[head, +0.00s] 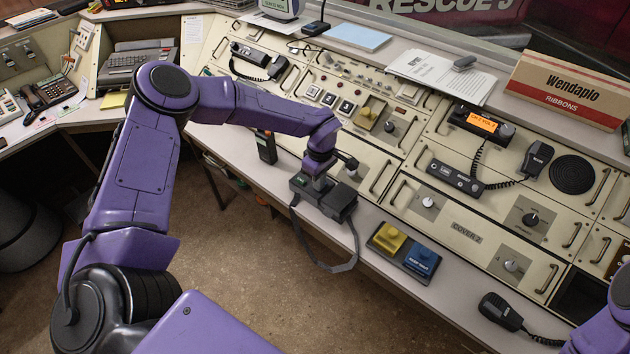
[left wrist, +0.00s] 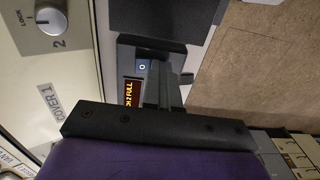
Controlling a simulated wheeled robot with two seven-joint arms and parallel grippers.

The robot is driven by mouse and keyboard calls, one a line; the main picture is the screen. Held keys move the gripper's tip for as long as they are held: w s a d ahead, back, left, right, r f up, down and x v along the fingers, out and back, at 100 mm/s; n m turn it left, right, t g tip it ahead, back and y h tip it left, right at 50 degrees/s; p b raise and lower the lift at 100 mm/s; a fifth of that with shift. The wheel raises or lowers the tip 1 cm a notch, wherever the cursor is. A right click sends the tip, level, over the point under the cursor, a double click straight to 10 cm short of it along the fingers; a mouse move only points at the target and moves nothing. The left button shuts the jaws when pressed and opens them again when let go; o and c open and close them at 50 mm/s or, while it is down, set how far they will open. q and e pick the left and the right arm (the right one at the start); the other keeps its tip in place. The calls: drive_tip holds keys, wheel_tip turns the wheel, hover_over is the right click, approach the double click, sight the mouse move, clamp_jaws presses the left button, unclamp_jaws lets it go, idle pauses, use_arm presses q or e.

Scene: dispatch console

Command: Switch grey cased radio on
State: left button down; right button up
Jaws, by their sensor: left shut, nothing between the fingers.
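The grey cased radio (head: 338,203) lies on the narrow ledge at the front of the console, with a dark strap hanging over the edge. In the left wrist view its dark grey case (left wrist: 165,15) fills the top middle. My right gripper is out of view.
A dark handheld radio (head: 266,146) stands left of the gripper. A yellow and blue button box (head: 404,252) sits on the ledge to the right. Knobs and handles cover the console panel (head: 455,226) behind. A fist microphone (head: 499,311) lies further right. Open floor (head: 270,280) is in front.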

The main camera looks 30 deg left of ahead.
use_arm(q)
drive_tip(key=shift+d+f, duration=0.15)
drive_tip(key=shift+f, duration=0.1)
drive_tip(key=shift+w+r, duration=0.15)
drive_tip(key=shift+w, duration=0.15)
drive_tip(key=shift+w+d, duration=0.15)
drive_tip(key=shift+w, duration=0.2)
drive_tip(key=shift+r, duration=0.1)
wheel_tip(320, 180, up, 5)
drive_tip(key=p, duration=0.4)
drive_tip(key=shift+s+r, duration=0.1)
drive_tip(key=shift+s+r+b, duration=0.25)
drive_tip(key=shift+r+b, duration=0.45)
drive_tip(key=shift+b, duration=0.15)
wheel_tip(320, 180, up, 7)
drive_tip(key=s+b, duration=0.1)
drive_tip(key=shift+r, duration=0.2)
